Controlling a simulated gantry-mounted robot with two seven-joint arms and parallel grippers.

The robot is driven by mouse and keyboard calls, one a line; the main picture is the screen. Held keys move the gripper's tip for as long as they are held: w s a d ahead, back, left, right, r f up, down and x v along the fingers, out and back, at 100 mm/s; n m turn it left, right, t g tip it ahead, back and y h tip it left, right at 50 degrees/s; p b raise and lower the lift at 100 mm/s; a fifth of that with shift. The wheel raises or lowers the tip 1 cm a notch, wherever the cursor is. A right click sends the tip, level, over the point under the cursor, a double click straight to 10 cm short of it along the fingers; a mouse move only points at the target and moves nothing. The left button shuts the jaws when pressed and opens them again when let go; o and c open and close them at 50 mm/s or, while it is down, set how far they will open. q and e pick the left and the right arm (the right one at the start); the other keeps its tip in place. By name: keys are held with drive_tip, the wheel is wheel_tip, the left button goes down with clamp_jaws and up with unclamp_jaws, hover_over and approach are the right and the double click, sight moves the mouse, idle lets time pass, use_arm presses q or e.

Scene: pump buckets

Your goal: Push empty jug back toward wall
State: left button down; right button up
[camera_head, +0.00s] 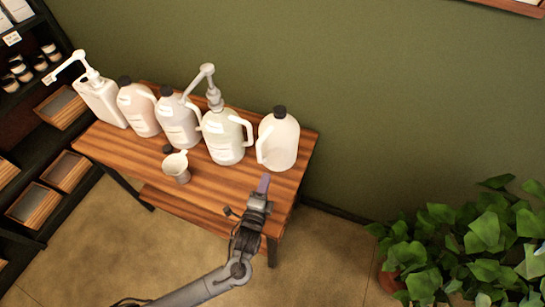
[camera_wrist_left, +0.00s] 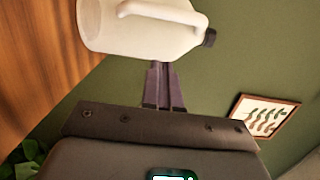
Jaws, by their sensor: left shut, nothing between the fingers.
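The empty jug (camera_head: 279,139) is translucent white with a black cap and a side handle. It stands upright at the right end of the wooden table (camera_head: 232,176), in front of the green wall. My left gripper (camera_head: 263,184) is shut and empty, at the table's front edge just in front of the jug. Its fingers (camera_wrist_left: 163,85) point at the jug's side; I cannot tell whether they touch it. My right gripper is not in view.
A pump jug (camera_head: 224,140) stands just left of the empty jug, with more jugs and a pump bottle (camera_head: 101,101) further left. A small cup (camera_head: 177,170) sits near the front edge. Shelves (camera_head: 50,190) are at left, a leafy plant (camera_head: 470,240) at lower right.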

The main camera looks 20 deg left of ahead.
sight(275, 150)
use_arm(q)
drive_tip(key=w, duration=0.5)
drive_tip(key=w+a, duration=0.1)
drive_tip(key=w, duration=0.2)
drive_tip(key=shift+w+a, duration=0.1)
drive_tip(key=shift+w, duration=0.15)
drive_tip(key=shift+w+a, duration=0.1)
drive_tip(key=shift+w, duration=0.55)
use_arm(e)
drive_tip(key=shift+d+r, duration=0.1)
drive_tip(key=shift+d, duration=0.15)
